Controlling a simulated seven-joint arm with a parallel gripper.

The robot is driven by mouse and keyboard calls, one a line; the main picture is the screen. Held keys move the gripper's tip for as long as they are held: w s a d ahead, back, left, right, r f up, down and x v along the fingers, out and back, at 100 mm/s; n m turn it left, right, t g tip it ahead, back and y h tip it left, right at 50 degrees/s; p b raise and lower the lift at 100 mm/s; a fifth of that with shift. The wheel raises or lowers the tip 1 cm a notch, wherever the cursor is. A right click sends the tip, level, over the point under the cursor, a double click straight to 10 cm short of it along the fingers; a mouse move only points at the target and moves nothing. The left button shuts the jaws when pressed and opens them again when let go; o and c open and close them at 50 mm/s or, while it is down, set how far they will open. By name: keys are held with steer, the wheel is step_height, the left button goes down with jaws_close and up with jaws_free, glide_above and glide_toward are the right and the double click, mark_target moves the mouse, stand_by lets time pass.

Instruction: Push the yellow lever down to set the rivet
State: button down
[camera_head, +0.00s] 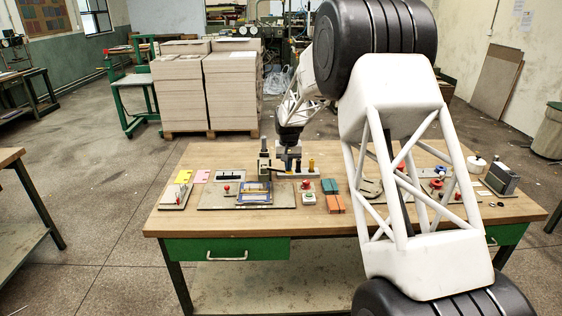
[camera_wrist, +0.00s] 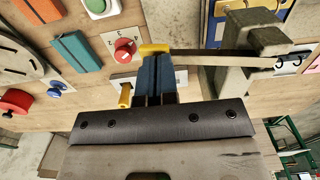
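In the wrist view the lever (camera_wrist: 205,58) is a grey bar running left from a grey press post (camera_wrist: 230,50), with a yellow end (camera_wrist: 155,48). My gripper (camera_wrist: 153,58) has two blue fingers side by side with no clear gap between them, so it looks shut. The fingertips are at the yellow end; whether they touch it cannot be told. In the head view my gripper (camera_head: 289,166) is beside the press (camera_head: 264,162) on the workbench, and the lever is small there. The rivet cannot be made out.
A red dial (camera_wrist: 125,48), a green button (camera_wrist: 100,6) and a teal block (camera_wrist: 75,52) are near my fingers. A yellow peg (camera_wrist: 125,95) stands close by. A blue-framed plate (camera_head: 254,193) lies before the press. The bench's front edge (camera_head: 240,231) is mostly clear.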

steer(key=shift+r, duration=0.15)
step_height(320, 180, up, 10)
stand_by(1.4)
stand_by(0.3)
